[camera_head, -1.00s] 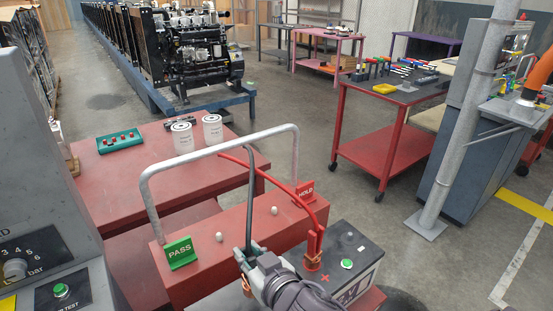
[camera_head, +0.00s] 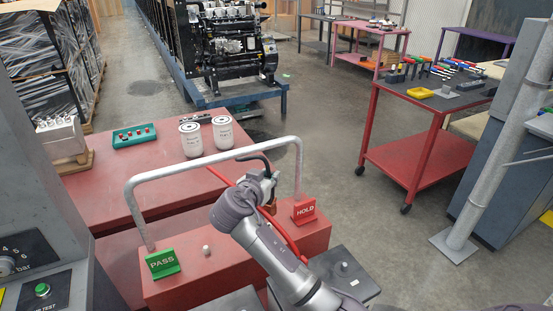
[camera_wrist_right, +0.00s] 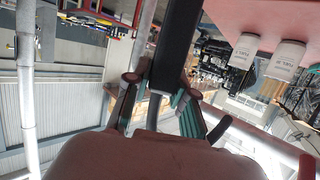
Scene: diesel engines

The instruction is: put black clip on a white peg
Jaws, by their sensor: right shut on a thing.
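My right gripper (camera_head: 262,185) is shut on the black clip and holds it above the red stand (camera_head: 235,262), near the HOLD sign. The clip is mostly hidden by the gripper; its black cable (camera_head: 258,158) curves up behind the fingers. In the wrist view a black length (camera_wrist_right: 178,45) runs up from between the fingers (camera_wrist_right: 160,100). A white peg (camera_head: 207,250) stands bare on the stand beside the green PASS sign (camera_head: 162,263). The second peg is hidden behind my arm. My left gripper is not in view.
A grey rail (camera_head: 215,160) arches over the stand. A red cable (camera_head: 288,240) passes behind my arm. The red HOLD sign (camera_head: 304,211) is at the right. A dark battery (camera_head: 345,277) stands front right. Two white filters (camera_head: 191,140) sit on the red table behind.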

